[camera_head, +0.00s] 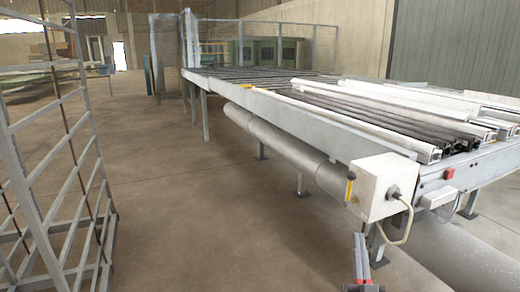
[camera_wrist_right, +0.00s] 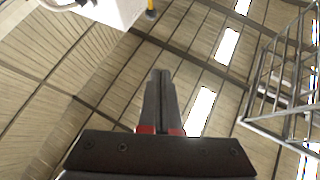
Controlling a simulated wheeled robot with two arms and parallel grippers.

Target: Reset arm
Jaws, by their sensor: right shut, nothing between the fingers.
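My right gripper (camera_head: 360,250) shows at the bottom of the head view, pointing up, in front of the bench's near end. It is apart from the bench. In the right wrist view its two dark fingers (camera_wrist_right: 160,85) are together with nothing between them, against the roof. The profile clamp bench (camera_head: 285,120) runs from the right front to the back, with several long white and dark profiles (camera_head: 350,120) lying on it. My left gripper is not in view.
A white control box (camera_head: 382,185) with a yellow handle and a cable hangs at the bench's near corner; it also shows in the right wrist view (camera_wrist_right: 118,10). A grey metal rack (camera_head: 50,185) stands at left. The floor (camera_head: 185,200) between is clear.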

